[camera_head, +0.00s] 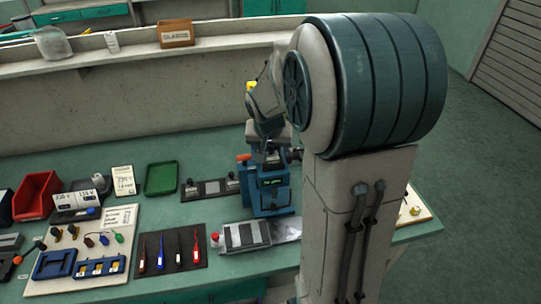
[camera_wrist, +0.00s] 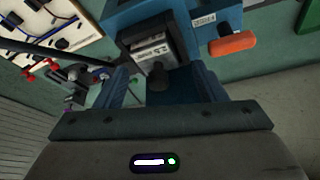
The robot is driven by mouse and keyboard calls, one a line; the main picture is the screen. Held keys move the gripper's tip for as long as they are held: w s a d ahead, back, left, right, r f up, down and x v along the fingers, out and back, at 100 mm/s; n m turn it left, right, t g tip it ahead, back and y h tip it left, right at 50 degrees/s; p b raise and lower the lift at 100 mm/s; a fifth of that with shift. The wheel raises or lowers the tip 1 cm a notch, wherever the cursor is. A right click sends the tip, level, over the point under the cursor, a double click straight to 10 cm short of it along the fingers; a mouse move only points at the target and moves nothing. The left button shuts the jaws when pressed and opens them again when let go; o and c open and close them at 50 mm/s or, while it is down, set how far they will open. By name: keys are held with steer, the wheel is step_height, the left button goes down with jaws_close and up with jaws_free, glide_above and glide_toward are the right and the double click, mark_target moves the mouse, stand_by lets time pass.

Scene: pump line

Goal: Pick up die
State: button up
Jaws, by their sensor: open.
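In the wrist view, what looks like the die is a grey metal block (camera_wrist: 151,48) with printed marks, sitting inside the blue press (camera_wrist: 190,18). A dark round knob (camera_wrist: 158,76) sticks out from its front. My gripper (camera_wrist: 161,84) is open, its two fingers on either side of the knob with visible gaps. I cannot tell how deep the knob sits between them. In the head view the blue press (camera_head: 270,194) stands on the bench, and my gripper is over its top. The die cannot be made out clearly there.
On the green bench, a grey slotted block (camera_head: 246,235), a dark plate with knobs (camera_head: 208,189), a screwdriver mat (camera_head: 172,262) and a green tray (camera_head: 161,178) lie left of or before the press.

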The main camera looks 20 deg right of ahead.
steer(key=c, duration=1.2)
